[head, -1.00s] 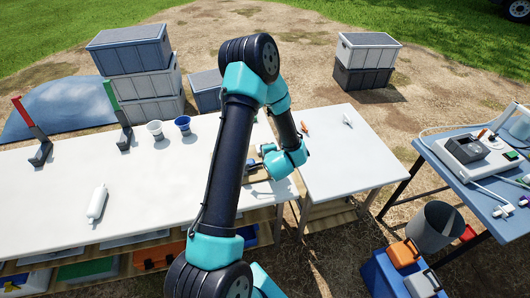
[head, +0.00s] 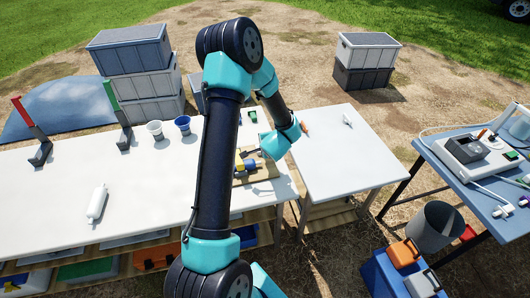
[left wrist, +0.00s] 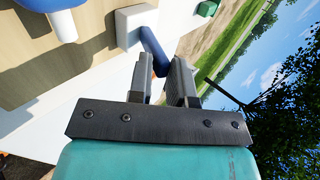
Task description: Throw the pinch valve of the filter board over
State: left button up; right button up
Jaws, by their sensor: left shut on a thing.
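The wooden filter board (head: 264,174) lies at the right end of the long white table, partly behind my left arm. A blue and yellow fitting (head: 249,164) shows on it. In the left wrist view, a blue lever (left wrist: 152,45) of the pinch valve slants out from a white block (left wrist: 136,22) on the board. My left gripper (left wrist: 164,68) is shut on the lever, which runs between its fingers. In the head view my left gripper (head: 252,152) is small, just above the board. My right gripper is not in view.
A white bottle (head: 97,203), a white cup (head: 155,129) and a blue cup (head: 183,124) stand or lie on the long table (head: 60,185), left of my arm. A smaller white table (head: 335,160) adjoins at right, mostly clear. A blue bench (head: 465,185) carries instruments.

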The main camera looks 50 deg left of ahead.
pick_arm(q)
jog(key=shift+w+a+r, duration=0.1)
jog(key=shift+a+r, duration=0.1)
jog(key=shift+a, duration=0.05)
jog(key=shift+o, duration=0.3)
jog(key=shift+w+a+r+g+h, duration=0.25)
jog(key=shift+a+h, duration=0.1)
jog(key=shift+a, duration=0.15)
jog(key=shift+w+a+r+g+h, duration=0.1)
jog(key=shift+w+a+g+h, duration=0.2)
jog(key=shift+a, duration=0.2)
jog(key=shift+w+a+r+h, duration=0.2)
jog(key=shift+a+h, duration=0.05)
jog(key=shift+a, duration=0.05)
jog(key=o, duration=0.6)
jog(key=shift+o, duration=0.3)
jog(key=shift+f, duration=0.1)
jog(key=shift+d, duration=0.1)
jog(key=shift+s+d+r, duration=0.1)
jog(key=shift+d+r, duration=0.05)
jog(key=shift+r, duration=0.1)
jog(key=v, duration=1.6)
jog(key=shift+s+r, duration=0.2)
jog(key=shift+r, duration=0.1)
jog(key=shift+d, duration=0.1)
